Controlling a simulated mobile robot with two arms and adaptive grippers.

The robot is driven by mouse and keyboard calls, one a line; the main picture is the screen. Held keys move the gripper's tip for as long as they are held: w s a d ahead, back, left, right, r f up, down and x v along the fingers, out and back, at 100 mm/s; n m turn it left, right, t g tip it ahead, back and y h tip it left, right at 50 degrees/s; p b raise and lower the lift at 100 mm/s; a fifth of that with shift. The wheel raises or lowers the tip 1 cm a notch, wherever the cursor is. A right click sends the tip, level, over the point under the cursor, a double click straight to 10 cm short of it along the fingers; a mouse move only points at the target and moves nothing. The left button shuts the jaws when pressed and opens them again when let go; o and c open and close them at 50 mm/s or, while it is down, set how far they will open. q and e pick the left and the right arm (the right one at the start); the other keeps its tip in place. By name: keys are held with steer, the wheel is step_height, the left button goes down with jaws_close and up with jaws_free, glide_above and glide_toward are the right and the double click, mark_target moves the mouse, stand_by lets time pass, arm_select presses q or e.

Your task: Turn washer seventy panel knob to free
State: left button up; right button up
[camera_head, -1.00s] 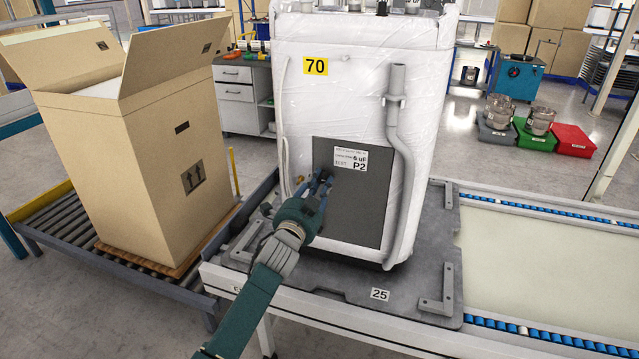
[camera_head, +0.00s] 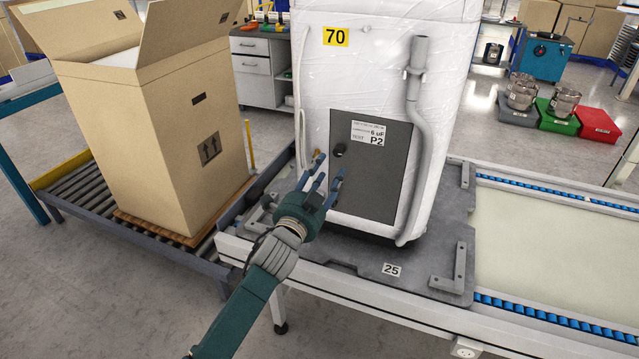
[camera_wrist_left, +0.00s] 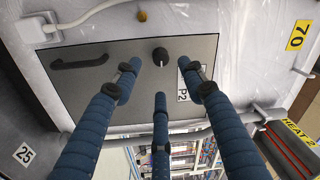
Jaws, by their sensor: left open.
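The washer (camera_head: 447,70), white and wrapped, bears a yellow label 70 (camera_head: 336,37). Its grey panel (camera_head: 385,190) carries a white label with P2 (camera_head: 368,134) and a small dark round knob (camera_head: 339,150). The knob also shows in the left wrist view (camera_wrist_left: 160,56), with a pale pointer line on its face. My left gripper (camera_head: 322,181) is open and empty, in front of and below the knob, apart from it. In the left wrist view its three blue fingers (camera_wrist_left: 159,100) are spread, with the knob beyond them. My right gripper is not in view.
A grey pipe (camera_head: 415,130) runs down the washer's front to the right of the panel. The washer stands on a grey pallet marked 25 (camera_head: 391,269) on a conveyor. An open cardboard box (camera_head: 150,130) stands at left. A dark handle (camera_wrist_left: 80,62) is on the panel.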

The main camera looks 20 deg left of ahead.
arm_select(q)
steer(key=shift+s+a+f, duration=0.1)
steer(key=shift+s+f, duration=0.05)
steer(key=shift+s, duration=2.2)
steer(key=shift+f, duration=0.1)
steer(key=s+f+n+g, duration=0.1)
steer(key=s+f+g, duration=0.1)
steer(key=f, duration=1)
steer(key=s+f+n+g, duration=0.2)
steer(key=f+g, duration=0.1)
steer(key=f, duration=0.8)
steer(key=s+f+n+g, duration=0.1)
steer(key=s+f+g, duration=0.1)
steer(key=s+f, duration=0.7)
steer(key=s+f+n+g, duration=0.15)
steer(key=s+f, duration=0.25)
steer(key=f, duration=0.9)
steer(key=s+f+n+g, duration=0.1)
steer(key=s+f+g, duration=0.2)
steer(key=s, duration=1)
steer(key=s+f+n+g, duration=0.2)
steer(key=s+f+g, duration=0.1)
steer(key=s+f, duration=0.7)
steer(key=s+f+n+g, duration=0.2)
steer(key=s+f, duration=0.5)
steer(key=s, duration=1.1)
steer(key=shift+a+f+g+y, duration=0.25)
steer(key=shift+g+y, duration=0.05)
steer(key=shift+g, duration=0.35)
